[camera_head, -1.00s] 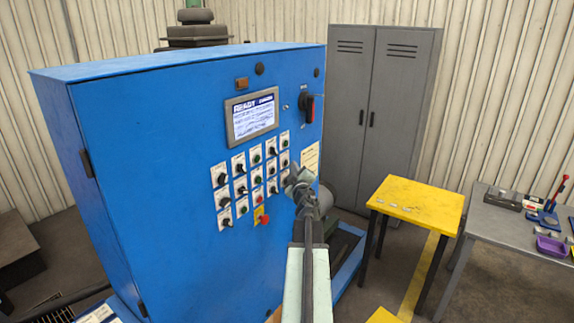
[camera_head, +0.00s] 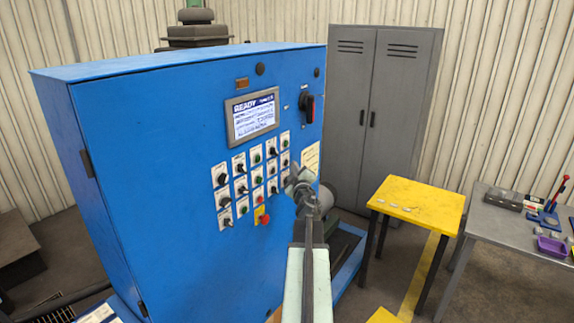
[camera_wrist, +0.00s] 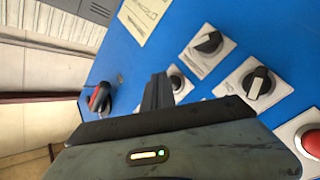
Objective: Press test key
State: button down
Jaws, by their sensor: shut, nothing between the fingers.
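The blue control cabinet (camera_head: 170,180) carries a panel of labelled knobs and buttons (camera_head: 240,200) below a lit screen (camera_head: 254,115) that reads READY. I cannot tell which control is the test key. My gripper (camera_head: 297,176) is shut and empty in front of the panel's right-hand columns. In the wrist view the shut fingers (camera_wrist: 158,92) point at the blue panel, beside a small control (camera_wrist: 177,82) that they partly hide. I cannot tell if they touch it. Black selector knobs (camera_wrist: 208,42) and (camera_wrist: 257,84) are to the right, with a red button (camera_wrist: 312,142) at the edge.
A red emergency button (camera_head: 264,219) is low on the panel. A red and black main switch (camera_head: 308,105) is at upper right. A paper label (camera_head: 311,158) is behind my gripper. A yellow table (camera_head: 425,200), a grey bench (camera_head: 500,218) and a grey locker (camera_head: 385,110) stand to the right.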

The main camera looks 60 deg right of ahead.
jog(key=shift+w, duration=0.1)
dwell(0.5)
jog(key=shift+w, duration=0.3)
jog(key=shift+w, duration=0.4)
dwell(0.5)
jog(key=shift+s, duration=0.8)
jog(key=s, duration=0.5)
dwell(0.4)
dwell(0.7)
